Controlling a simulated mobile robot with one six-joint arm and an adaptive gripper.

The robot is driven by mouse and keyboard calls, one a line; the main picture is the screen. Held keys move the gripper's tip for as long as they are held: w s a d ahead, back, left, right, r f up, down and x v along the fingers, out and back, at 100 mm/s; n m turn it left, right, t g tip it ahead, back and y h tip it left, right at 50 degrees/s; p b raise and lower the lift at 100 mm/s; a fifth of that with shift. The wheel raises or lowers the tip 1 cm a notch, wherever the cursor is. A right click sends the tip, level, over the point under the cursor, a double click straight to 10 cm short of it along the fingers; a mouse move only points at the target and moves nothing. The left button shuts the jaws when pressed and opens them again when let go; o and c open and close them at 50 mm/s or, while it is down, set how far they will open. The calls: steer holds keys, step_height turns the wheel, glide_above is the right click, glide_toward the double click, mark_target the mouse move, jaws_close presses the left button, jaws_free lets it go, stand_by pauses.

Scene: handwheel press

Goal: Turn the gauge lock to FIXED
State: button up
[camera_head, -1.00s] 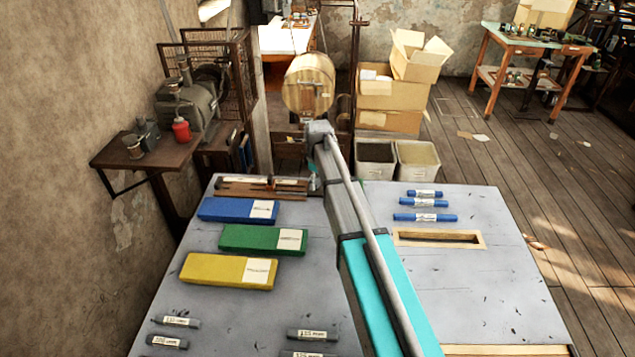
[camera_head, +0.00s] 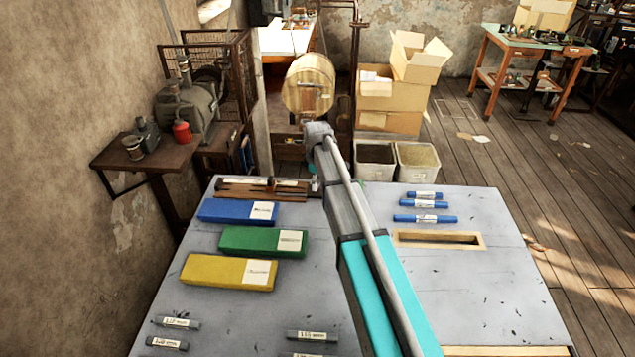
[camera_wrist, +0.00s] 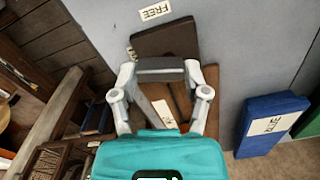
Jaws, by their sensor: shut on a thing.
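In the wrist view my gripper (camera_wrist: 160,68) is shut, its fingers meeting over a dark brown block (camera_wrist: 168,38) at the table's edge. I take the gauge lock to be what it holds; the fingers hide most of it. A white label reading FREE (camera_wrist: 155,11) lies on the grey table top just beyond the block. No FIXED label can be read. A brown wooden piece with a pale label (camera_wrist: 164,112) shows between the fingers. In the head view my arm hides most of the gripper, beside the brown gauge strips (camera_head: 248,194) at the table's far edge.
A blue box (camera_wrist: 268,122) lies to the right in the wrist view. In the head view, blue (camera_head: 225,210), green (camera_head: 250,240) and yellow (camera_head: 215,269) boxes lie left of my arm. A wooden-framed slot (camera_head: 410,239) and blue tubes (camera_head: 424,218) are to its right.

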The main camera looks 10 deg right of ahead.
steer(key=shift+a+n, duration=0.15)
steer(key=shift+n, duration=1.45)
steer(key=o, duration=1.2)
steer(key=shift+c, duration=0.2)
steer(key=shift+m, duration=0.3)
